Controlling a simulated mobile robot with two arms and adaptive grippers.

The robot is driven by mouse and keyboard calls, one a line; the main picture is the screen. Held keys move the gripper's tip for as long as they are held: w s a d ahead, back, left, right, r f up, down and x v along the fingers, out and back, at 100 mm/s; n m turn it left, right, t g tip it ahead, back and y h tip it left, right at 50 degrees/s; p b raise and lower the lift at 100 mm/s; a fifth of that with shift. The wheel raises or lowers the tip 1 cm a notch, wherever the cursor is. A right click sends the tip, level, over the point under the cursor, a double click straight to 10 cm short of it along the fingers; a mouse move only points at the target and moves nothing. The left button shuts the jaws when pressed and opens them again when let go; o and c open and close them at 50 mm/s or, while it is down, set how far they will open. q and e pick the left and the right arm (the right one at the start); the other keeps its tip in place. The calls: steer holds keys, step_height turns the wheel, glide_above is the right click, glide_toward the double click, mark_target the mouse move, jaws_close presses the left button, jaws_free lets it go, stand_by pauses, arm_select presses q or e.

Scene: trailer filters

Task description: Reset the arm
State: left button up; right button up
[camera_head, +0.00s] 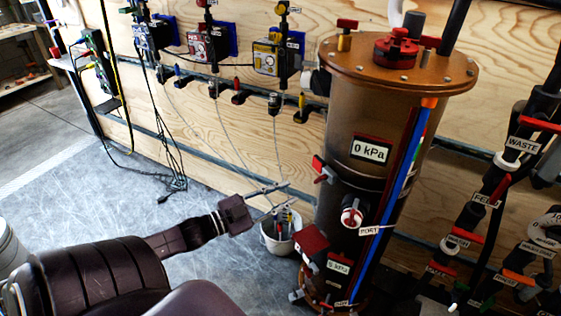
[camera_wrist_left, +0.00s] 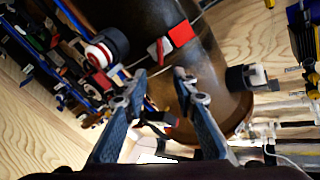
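My left arm (camera_head: 95,275) comes in from the lower left in the head view. Its gripper (camera_head: 284,197) reaches right, over the white bucket, and points toward the brown filter tank (camera_head: 345,190). Its two thin fingers are apart, with nothing seen between them. In the left wrist view the gripper (camera_wrist_left: 160,78) also has its fingers spread, with the tank (camera_wrist_left: 220,60) beyond them. A white and red port valve (camera_wrist_left: 107,48) and a red-handled valve (camera_wrist_left: 180,34) on the tank show past the fingertips. My right gripper is not in view.
A white bucket (camera_head: 279,237) stands on the floor beside the tank, below my left gripper. Pump boxes, small valves and hanging tubes line the plywood wall (camera_head: 265,145). Pipes with labelled valves (camera_head: 485,200) crowd the right. The grey floor (camera_head: 85,190) at left is mostly clear.

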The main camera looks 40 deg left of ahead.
arm_select(q)
steer(key=shift+s+a, duration=0.1)
steer(key=shift+s, duration=0.3)
stand_by(0.3)
steer(key=s+a+f+n+g+y, duration=0.2)
steer(key=s+f, duration=0.2)
steer(key=f, duration=0.7)
steer(key=s+a+f+n+g+y, duration=0.15)
steer(key=s+f, duration=0.25)
steer(key=f, duration=0.6)
steer(key=s+a+f+n+g+y, duration=0.1)
steer(key=s+f+n+g+y, duration=0.25)
steer(key=f, duration=0.75)
steer(key=s+d+f+g, duration=0.4)
steer(key=s+d+f, duration=0.3)
steer(key=s+f, duration=0.5)
steer(key=s+d+f+g+h, duration=0.1)
steer(key=s+d+f+g, duration=0.1)
steer(key=s+d+f, duration=0.3)
steer(key=s+d+f+g+h, duration=0.1)
steer(key=s+d+f+g, duration=0.2)
steer(key=s+d, duration=0.6)
step_height(320, 180, down, 3)
steer(key=shift+s+d+r, duration=0.15)
steer(key=shift+s+d, duration=0.25)
steer(key=shift+s, duration=0.65)
